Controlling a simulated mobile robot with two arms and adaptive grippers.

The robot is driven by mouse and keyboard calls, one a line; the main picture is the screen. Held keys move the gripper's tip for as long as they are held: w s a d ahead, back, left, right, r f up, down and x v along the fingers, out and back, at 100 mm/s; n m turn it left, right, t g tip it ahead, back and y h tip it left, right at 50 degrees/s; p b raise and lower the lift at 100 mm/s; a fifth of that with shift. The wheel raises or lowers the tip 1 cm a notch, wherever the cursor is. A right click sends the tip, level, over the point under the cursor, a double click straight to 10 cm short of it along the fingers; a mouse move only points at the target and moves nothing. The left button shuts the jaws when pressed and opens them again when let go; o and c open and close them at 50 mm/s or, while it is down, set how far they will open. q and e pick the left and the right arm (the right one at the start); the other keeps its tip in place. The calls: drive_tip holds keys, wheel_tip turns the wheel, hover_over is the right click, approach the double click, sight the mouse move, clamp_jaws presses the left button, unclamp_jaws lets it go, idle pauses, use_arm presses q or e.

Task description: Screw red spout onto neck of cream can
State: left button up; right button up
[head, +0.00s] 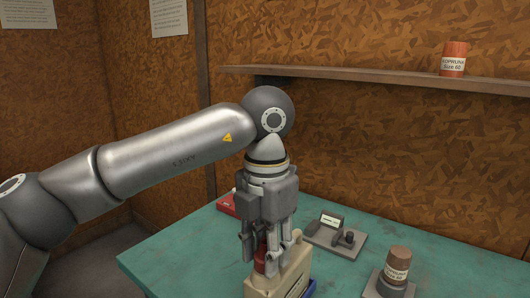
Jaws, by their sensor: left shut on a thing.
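The cream can (290,277) stands on the green table near the front middle of the head view. Its lower part is cut off by the picture's bottom edge. The red spout (261,261) is at the top left of the can, at the neck. My left gripper (264,256) points straight down over the neck and is shut on the red spout. Its fingers hide most of the spout and the neck, so I cannot tell how far the thread is engaged. My right gripper is not in view.
A grey device with a small display (333,221) lies behind the can. A brown labelled cylinder (398,263) stands on a grey base at right. A red object (228,204) lies at the table's back left. A shelf (400,84) holds an orange cylinder (453,59). The left tabletop is clear.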

use_arm(q)
drive_tip(key=shift+m+p, duration=0.45)
drive_tip(key=shift+m, duration=0.95)
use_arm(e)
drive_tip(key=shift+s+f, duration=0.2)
use_arm(q)
drive_tip(key=shift+m, duration=0.6)
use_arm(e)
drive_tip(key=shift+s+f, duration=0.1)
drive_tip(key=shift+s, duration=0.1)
use_arm(q)
drive_tip(key=shift+m+p, duration=0.3)
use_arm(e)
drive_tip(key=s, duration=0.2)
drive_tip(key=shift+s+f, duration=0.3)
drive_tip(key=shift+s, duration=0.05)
use_arm(q)
drive_tip(key=shift+m, duration=0.4)
drive_tip(key=shift+m+p, duration=0.45)
drive_tip(key=shift+m, duration=0.55)
drive_tip(key=shift+a+f+m, duration=0.1)
drive_tip(key=shift+m, duration=1.3)
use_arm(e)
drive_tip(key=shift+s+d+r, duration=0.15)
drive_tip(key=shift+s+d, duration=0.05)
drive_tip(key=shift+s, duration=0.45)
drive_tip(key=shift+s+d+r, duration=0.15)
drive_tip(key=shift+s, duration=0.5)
